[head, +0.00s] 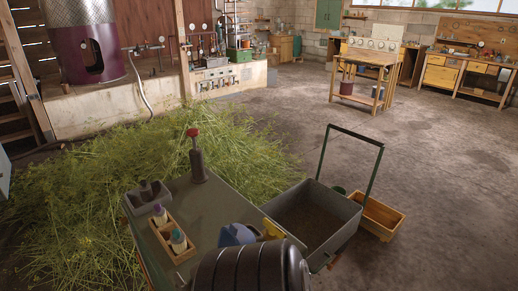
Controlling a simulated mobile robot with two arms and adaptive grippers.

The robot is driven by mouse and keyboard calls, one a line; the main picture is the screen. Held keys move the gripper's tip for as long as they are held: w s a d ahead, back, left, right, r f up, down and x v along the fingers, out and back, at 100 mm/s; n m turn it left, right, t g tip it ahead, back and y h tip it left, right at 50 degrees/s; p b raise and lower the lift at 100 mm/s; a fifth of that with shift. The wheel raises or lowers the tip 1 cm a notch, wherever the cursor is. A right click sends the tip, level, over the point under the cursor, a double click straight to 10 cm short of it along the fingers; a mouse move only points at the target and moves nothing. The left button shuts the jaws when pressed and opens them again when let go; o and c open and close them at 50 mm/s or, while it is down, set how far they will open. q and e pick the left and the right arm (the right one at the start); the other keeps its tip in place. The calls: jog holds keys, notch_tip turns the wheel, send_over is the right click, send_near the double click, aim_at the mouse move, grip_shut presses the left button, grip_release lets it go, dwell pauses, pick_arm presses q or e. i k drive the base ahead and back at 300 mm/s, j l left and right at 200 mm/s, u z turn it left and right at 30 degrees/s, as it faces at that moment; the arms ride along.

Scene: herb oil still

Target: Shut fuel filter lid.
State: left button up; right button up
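I cannot make out a fuel filter or its lid for certain in the head view. At the back left stands a bank of pipes, gauges and valves (207,45) above a low grey panel with several small fittings (222,81). These parts are too small to tell whether any is a filter lid, or whether it is open or shut. Neither of my grippers is in view.
Cut herbs (90,190) cover the floor at left. Close by, a grey deck (215,205) carries a red-knobbed lever (196,155) and a wooden bottle holder (163,238). A grey bin (312,215) adjoins it. Bare floor (440,190) lies open at right.

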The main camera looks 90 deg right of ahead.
aim_at(234, 235)
jog(key=k+l, duration=0.15)
jog(key=l, duration=0.2)
jog(key=k+l, duration=0.2)
jog(key=l, duration=0.2)
jog(key=k+l, duration=0.15)
jog(key=l, duration=0.2)
jog(key=k+l, duration=0.15)
jog(key=l, duration=0.25)
jog(key=k+l, duration=0.2)
jog(key=l, duration=0.15)
jog(key=k+l, duration=0.15)
jog(key=l, duration=0.2)
jog(key=k+l, duration=0.2)
jog(key=l, duration=0.2)
